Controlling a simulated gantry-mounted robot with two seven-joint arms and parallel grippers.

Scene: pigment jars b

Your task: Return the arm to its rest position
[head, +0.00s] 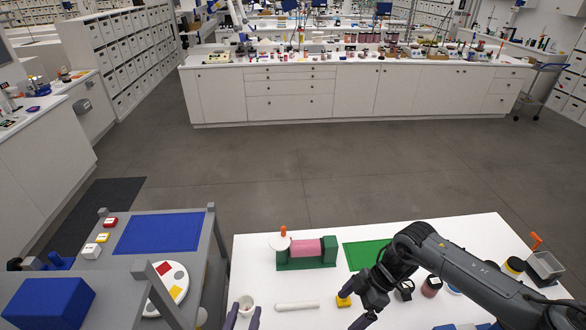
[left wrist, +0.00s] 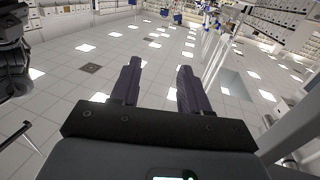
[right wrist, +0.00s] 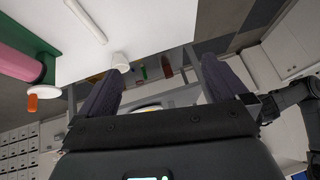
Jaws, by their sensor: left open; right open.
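My left gripper (head: 243,318) shows only as two dark purple fingers at the bottom edge of the head view, spread apart and pointing up. In the left wrist view it is open and empty (left wrist: 157,80), facing a ceiling with light panels. In the picture its fingers flank the lower part of a small white cup (head: 246,303). My right arm comes in from the right, bent over the white table (head: 400,222). My right gripper (right wrist: 160,72) is open and empty in its wrist view, pointing leftward over the table.
A white rod (head: 297,306) lies between the grippers. A green stand with a pink roller (head: 306,248) and a green mat (head: 363,255) are behind. Jars (head: 431,287) stand under my right arm. A grey bench with a blue mat (head: 160,232) is at left.

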